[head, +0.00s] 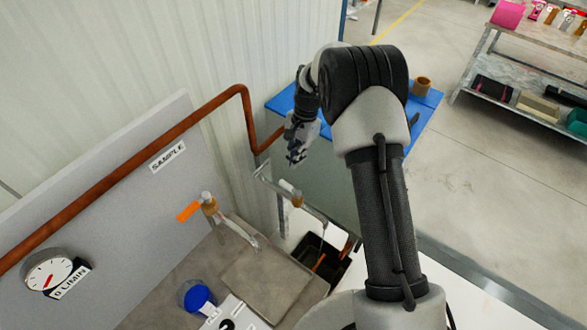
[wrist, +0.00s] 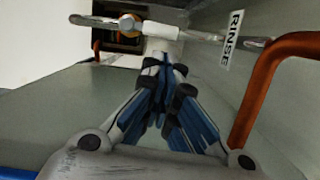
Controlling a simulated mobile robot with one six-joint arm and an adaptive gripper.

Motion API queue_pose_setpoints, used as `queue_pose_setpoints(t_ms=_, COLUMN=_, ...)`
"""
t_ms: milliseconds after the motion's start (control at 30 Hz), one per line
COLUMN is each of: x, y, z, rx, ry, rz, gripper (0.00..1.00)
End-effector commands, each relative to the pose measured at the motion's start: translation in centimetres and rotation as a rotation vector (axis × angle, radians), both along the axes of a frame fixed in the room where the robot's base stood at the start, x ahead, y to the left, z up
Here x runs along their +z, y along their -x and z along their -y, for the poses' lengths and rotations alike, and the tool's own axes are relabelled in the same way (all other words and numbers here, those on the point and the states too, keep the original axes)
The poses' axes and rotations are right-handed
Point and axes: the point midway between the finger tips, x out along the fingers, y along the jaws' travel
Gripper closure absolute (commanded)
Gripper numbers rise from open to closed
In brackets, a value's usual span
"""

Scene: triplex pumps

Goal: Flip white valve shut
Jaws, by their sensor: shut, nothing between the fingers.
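The white valve handle (head: 286,186) sits on a brass valve body (head: 297,199) in a metal pipe with a bent spout, right of the grey panel. In the wrist view the white handle (wrist: 160,31) points along the pipe, away from the brass body (wrist: 128,23). My gripper (head: 293,160) is above the handle in the head view.
A second tap with an orange handle (head: 188,211) stands left, under the SAMPLE label (head: 167,156). A copper pipe (head: 130,160) runs along the panel; it also shows close at right in the wrist view (wrist: 250,95). A RINSE label (wrist: 232,38) is near the valve. A blue cup (head: 198,297) is below.

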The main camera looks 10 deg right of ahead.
Motion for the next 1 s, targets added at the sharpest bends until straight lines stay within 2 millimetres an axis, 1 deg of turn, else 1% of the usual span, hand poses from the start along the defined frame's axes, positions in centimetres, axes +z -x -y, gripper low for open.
queue_pose_setpoints(t_ms=33, x=1.2, y=-0.3, z=0.2, rx=-0.001, ry=0.0, rz=0.005, gripper=1.0)
queue_pose_setpoints(t_ms=100, x=2.5, y=-0.5, z=0.5, rx=-0.001, ry=0.0, rz=0.004, gripper=1.0)
queue_pose_setpoints(t_ms=200, x=4.1, y=-0.7, z=0.8, rx=0.0, ry=0.0, rz=0.003, gripper=1.0)
queue_pose_setpoints(t_ms=333, x=5.3, y=-0.8, z=1.0, rx=0.0, ry=0.001, rz=0.001, gripper=1.0)
queue_pose_setpoints(t_ms=500, x=5.9, y=-0.9, z=1.1, rx=0.0, ry=0.001, rz=-0.001, gripper=1.0)
queue_pose_setpoints(t_ms=1000, x=5.8, y=-0.9, z=1.1, rx=0.001, ry=0.0, rz=-0.001, gripper=1.0)
